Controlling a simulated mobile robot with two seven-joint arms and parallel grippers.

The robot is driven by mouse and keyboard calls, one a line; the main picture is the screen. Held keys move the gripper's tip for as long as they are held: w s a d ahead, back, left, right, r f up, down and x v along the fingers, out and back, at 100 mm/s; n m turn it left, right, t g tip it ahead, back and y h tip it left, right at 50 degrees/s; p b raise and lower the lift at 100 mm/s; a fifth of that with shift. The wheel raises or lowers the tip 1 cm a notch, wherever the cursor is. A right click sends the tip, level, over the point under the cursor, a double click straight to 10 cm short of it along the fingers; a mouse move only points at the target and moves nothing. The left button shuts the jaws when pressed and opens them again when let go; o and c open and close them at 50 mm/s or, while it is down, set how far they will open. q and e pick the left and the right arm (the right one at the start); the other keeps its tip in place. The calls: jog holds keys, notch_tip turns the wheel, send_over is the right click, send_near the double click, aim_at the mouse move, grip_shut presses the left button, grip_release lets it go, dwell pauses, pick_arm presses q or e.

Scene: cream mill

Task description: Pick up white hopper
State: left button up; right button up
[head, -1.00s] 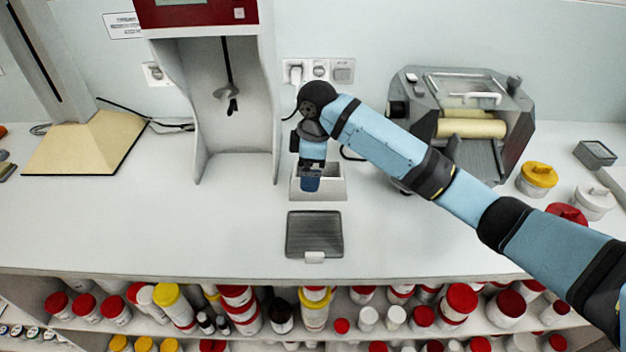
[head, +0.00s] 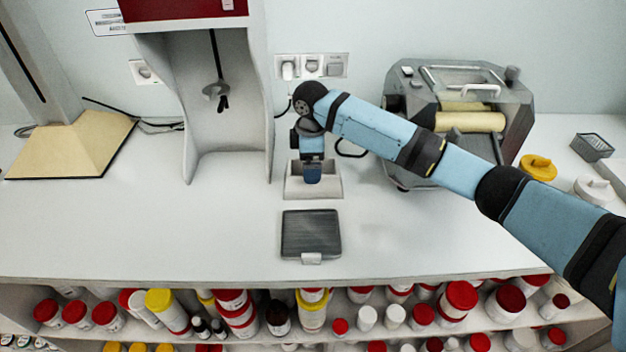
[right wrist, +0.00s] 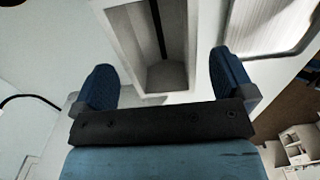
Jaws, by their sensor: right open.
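The white hopper (head: 331,188) is an open-topped, box-like container on the white counter, near the middle of the head view. My right gripper (head: 312,175) points down over it and hides part of it. In the right wrist view the hopper (right wrist: 176,78) shows its hollow inside between my two blue fingers. The right gripper (right wrist: 162,68) is open, with a finger on either side of the hopper and a visible gap to each. I cannot tell how far the fingertips are above the counter. My left gripper is not in view.
A dark grey ribbed tray (head: 311,232) lies just in front of the hopper. A grey roller mill (head: 405,110) stands to the right and a tall white dispenser frame (head: 200,150) to the left. Shelves with several jars are below the counter edge. The front left counter is clear.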

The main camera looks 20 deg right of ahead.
jog(key=f, duration=0.4)
jog(key=shift+d+f, duration=0.25)
jog(key=shift+c, duration=0.5)
jog(key=c, duration=0.7)
jog(key=shift+r, duration=0.1)
